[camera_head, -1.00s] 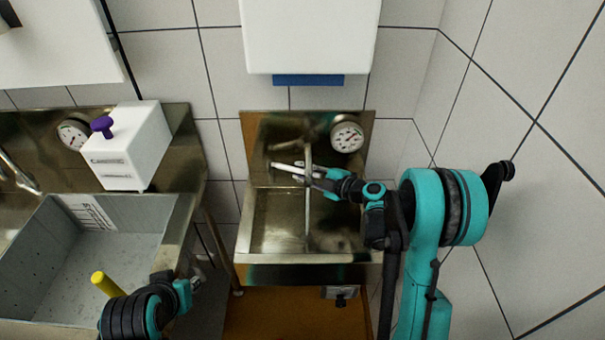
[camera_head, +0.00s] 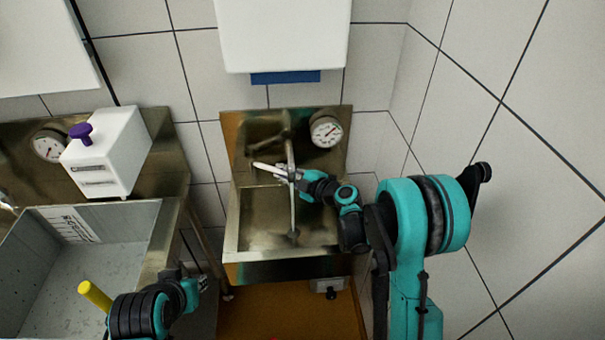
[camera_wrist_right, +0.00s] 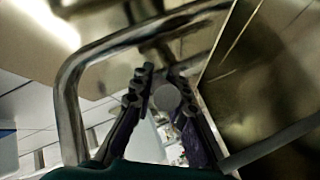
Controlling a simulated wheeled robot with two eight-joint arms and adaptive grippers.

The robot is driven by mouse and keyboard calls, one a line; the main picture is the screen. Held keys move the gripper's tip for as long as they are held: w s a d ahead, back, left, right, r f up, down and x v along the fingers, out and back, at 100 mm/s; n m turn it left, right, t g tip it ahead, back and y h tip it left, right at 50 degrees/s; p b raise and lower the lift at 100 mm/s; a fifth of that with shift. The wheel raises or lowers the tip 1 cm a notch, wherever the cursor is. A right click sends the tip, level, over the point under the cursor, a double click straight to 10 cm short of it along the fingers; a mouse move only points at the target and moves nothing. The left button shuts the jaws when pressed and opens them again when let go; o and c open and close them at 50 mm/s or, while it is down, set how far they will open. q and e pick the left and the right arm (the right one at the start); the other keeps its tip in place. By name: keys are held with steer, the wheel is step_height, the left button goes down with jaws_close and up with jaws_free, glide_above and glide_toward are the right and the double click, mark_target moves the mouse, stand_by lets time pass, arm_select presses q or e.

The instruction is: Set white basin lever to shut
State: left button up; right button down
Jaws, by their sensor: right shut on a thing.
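The small steel basin (camera_head: 255,225) stands against the tiled wall in the middle of the head view. A pale lever (camera_head: 268,168) sticks out to the left of the upright steel spout (camera_head: 290,150). A thin pale line, like a water stream, runs down below the spout into the basin. My right gripper (camera_head: 288,177) is at the lever, beside the spout. In the right wrist view its fingers (camera_wrist_right: 167,85) close around a grey round-ended piece (camera_wrist_right: 167,97), and the curved spout (camera_wrist_right: 70,85) passes close by. My left gripper (camera_head: 200,284) is low at the left, away from the basin; its fingers are too small to judge.
A round gauge (camera_head: 326,130) sits on the backsplash right of the spout. A white dispenser (camera_head: 283,35) hangs above. At left are a larger grey sink (camera_head: 140,250), a white box (camera_head: 105,155) with a purple knob (camera_head: 80,132), and a yellow handle (camera_head: 94,295).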

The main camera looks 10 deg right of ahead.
steer(key=shift+s+a+f+m+h, duration=0.1)
steer(key=shift+s+a+m+h, duration=0.2)
steer(key=shift+s+h, duration=0.1)
steer(key=shift+s+a+m+t+h, duration=0.1)
steer(key=shift+s+m+t+h, duration=0.15)
steer(key=shift+m+t, duration=0.2)
steer(key=c, duration=1.8)
jaws_free()
steer(key=shift+o, duration=0.2)
steer(key=v, duration=1.2)
steer(key=shift+a, duration=0.1)
